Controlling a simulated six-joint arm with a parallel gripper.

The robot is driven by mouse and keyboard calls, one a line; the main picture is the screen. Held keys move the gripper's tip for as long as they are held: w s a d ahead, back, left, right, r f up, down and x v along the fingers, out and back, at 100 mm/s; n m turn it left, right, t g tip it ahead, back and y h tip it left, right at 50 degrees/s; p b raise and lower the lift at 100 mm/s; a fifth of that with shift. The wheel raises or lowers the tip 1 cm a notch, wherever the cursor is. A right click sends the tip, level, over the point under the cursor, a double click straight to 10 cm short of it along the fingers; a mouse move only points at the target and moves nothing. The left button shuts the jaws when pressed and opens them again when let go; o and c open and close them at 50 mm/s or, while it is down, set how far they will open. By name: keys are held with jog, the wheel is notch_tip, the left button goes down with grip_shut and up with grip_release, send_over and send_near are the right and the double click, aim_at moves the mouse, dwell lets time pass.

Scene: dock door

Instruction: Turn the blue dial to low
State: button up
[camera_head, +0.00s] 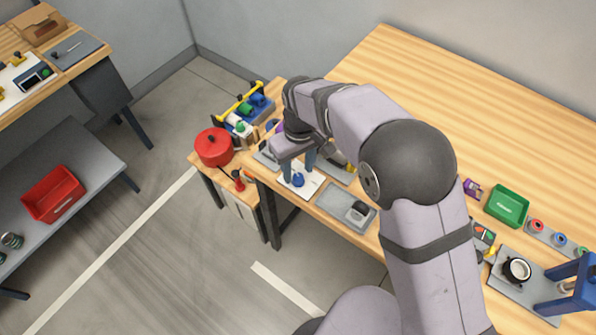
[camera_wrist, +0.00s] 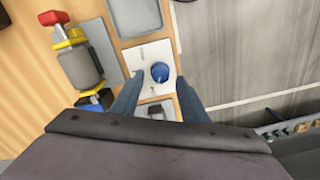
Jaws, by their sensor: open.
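The blue dial (camera_wrist: 160,72) is a round knob on a white panel (camera_wrist: 136,56) in the wrist view. In the head view the dial (camera_head: 298,180) shows on its white panel (camera_head: 310,188), near the front left edge of the wooden bench. My gripper (camera_wrist: 158,100) is open, with one finger on each side of the panel just short of the dial in the wrist picture. In the head view my gripper (camera_head: 299,168) is above the panel. I cannot tell whether the fingers touch anything. The small markings on the panel are too small to read.
A grey tray (camera_wrist: 135,16) lies beside the panel. A grey cylinder device with yellow bands and a red end (camera_wrist: 80,66) stands on the other side. A red pot (camera_head: 214,147) sits on a lower side table. A green bin (camera_head: 507,206) stands farther right on the bench.

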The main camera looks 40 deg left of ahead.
aim_at(299, 176)
jog(key=shift+r+b, duration=0.6)
jog(key=shift+r, duration=2.15)
jog(key=w+d+r+m, duration=0.1)
jog(key=w+d+m, duration=0.25)
jog(key=d, duration=0.75)
jog(key=w+d+m, duration=0.3)
jog(key=w+d, duration=0.1)
jog(key=d, duration=0.7)
jog(key=s+d+f+m, duration=0.1)
jog(key=s+d+m, duration=0.2)
jog(key=d, duration=0.7)
jog(key=s+d+f+m, duration=0.1)
jog(key=s+d+m, duration=0.3)
jog(key=s+d, duration=0.3)
jog(key=d, duration=0.3)
jog(key=shift+s+d+f, duration=0.25)
jog(key=shift+s+f, duration=0.05)
jog(key=shift+s, duration=0.05)
